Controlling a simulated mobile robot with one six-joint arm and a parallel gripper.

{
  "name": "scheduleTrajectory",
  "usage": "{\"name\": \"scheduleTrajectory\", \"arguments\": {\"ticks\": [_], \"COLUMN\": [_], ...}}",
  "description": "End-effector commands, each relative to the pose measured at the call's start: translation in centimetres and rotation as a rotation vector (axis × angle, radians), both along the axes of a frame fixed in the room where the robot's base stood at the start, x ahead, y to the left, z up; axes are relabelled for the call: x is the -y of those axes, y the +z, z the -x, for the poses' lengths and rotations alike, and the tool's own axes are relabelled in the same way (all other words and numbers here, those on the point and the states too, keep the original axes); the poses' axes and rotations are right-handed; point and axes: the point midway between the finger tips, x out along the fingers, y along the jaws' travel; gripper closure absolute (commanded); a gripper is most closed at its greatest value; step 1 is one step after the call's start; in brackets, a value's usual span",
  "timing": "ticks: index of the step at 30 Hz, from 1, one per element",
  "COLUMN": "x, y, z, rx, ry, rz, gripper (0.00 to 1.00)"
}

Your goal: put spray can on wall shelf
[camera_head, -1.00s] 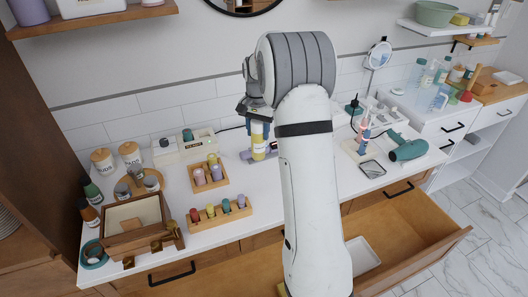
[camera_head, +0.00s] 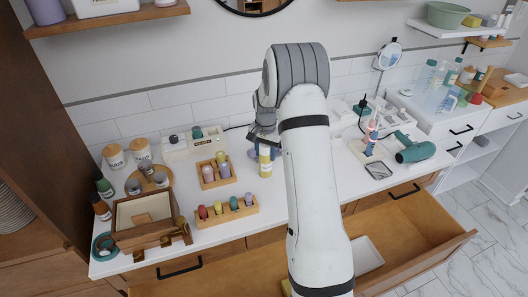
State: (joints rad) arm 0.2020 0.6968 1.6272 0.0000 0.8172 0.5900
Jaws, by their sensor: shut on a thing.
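A yellow spray can (camera_head: 265,164) with a pale label band hangs upright below my gripper (camera_head: 263,139). My gripper is shut on its top, and the fingers are partly hidden by my wrist and arm. The can is over the white counter, right of the small wooden tray of bottles; I cannot tell whether its base touches the counter. A wooden wall shelf (camera_head: 108,20) is at the top left, with a white box on it. A white wall shelf (camera_head: 460,36) at the top right holds a green bowl and other items.
An open wooden drawer (camera_head: 415,232) juts out at the front right. A bottle rack (camera_head: 226,213), wooden box (camera_head: 143,212) and jars crowd the left counter. A teal hair dryer (camera_head: 413,150) and mirror (camera_head: 389,54) are at right. A round mirror (camera_head: 253,12) hangs above.

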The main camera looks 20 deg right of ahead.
Motion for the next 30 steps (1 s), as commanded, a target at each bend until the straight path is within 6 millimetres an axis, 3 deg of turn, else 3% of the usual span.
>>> {"name": "scheduleTrajectory", "arguments": {"ticks": [2, 3, 10, 21, 30], "x": [0.0, 0.0, -0.1, -0.1, -0.1], "y": [-0.4, -0.3, -0.2, 0.5, 6.5], "z": [0.0, 0.0, 0.0, -0.1, -0.1], "rx": [0.0, 0.0, 0.0, 0.001, 0.005], "ry": [0.0, 0.0, 0.001, 0.002, 0.002], "rz": [0.0, 0.0, 0.0, 0.0, 0.001], "gripper": [0.84, 0.56, 0.37, 0.36, 0.36]}}
